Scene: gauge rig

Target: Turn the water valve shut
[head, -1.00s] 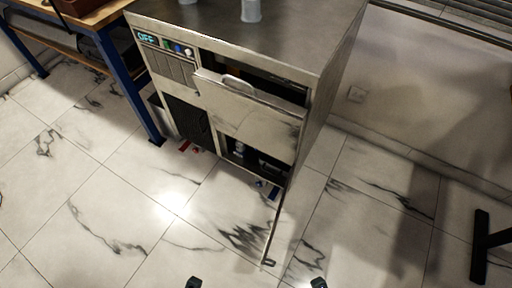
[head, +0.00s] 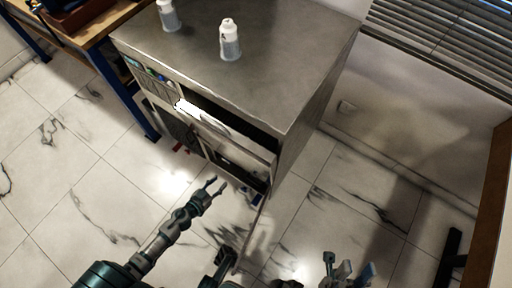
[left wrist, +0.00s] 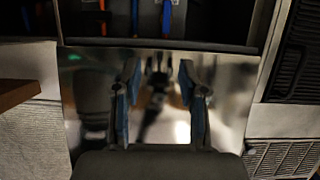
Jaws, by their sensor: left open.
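A metal cabinet (head: 285,45) stands ahead of me. A small blue part (head: 250,197) shows low at its front right, and a small red part (head: 181,148) low at its left; I cannot tell which is the water valve. In the left wrist view, blue handle-like parts (left wrist: 167,16) and an orange one (left wrist: 101,20) sit beyond a shiny metal panel (left wrist: 85,90). My left gripper (head: 217,184) is open and empty in front of the cabinet; its fingers frame the panel in the wrist view (left wrist: 159,72), apart from the handles. My right gripper (head: 347,265) is open and empty at the bottom right.
Two white-capped bottles (head: 230,40) (head: 168,15) stand on the cabinet top. A drawer-like front (head: 225,130) juts out above the lower opening. A blue-legged bench (head: 125,95) is at left. Tiled floor left of my arm is clear.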

